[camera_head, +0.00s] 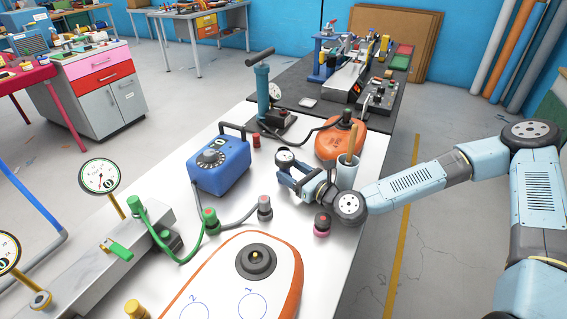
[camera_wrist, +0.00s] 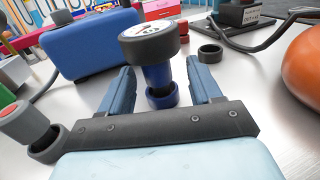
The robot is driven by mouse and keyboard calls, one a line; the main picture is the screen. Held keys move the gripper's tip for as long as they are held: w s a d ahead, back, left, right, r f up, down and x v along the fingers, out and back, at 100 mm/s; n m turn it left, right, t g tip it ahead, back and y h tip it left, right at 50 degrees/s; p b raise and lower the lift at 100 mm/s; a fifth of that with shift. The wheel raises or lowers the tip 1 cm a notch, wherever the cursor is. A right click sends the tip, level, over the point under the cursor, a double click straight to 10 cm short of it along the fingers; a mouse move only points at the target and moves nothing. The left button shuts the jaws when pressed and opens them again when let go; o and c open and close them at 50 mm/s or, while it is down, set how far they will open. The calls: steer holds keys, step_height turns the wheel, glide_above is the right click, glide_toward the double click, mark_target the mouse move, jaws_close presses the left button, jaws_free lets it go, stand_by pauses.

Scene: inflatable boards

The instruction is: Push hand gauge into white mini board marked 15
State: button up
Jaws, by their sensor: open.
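The hand gauge (camera_wrist: 155,45) has a round white dial in a thick black rim and a dark blue body. It stands upright with its foot at a blue ring on the pale bench top. It also shows in the head view (camera_head: 285,157). My gripper (camera_wrist: 162,82) is open, with one blue finger on each side of the gauge body and a gap visible on both sides. In the head view my gripper (camera_head: 288,176) is low over the bench. A white board with an orange edge (camera_head: 215,290) lies at the front, with circles marked 1 and 2. I see no mark 15.
A blue box with a dial (camera_head: 218,166) stands left of my gripper. An orange inflatable (camera_head: 340,139) and a pale cup (camera_head: 346,172) are behind and right. Several capped fittings stand nearby, including a pink-based one (camera_head: 322,224). A green hose (camera_head: 180,258) runs at left.

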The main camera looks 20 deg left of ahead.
mark_target(279, 164)
steer(key=shift+x, duration=2.6)
steer(key=shift+s+r, duration=0.15)
steer(key=c, duration=1.1)
steer(key=shift+r, duration=0.1)
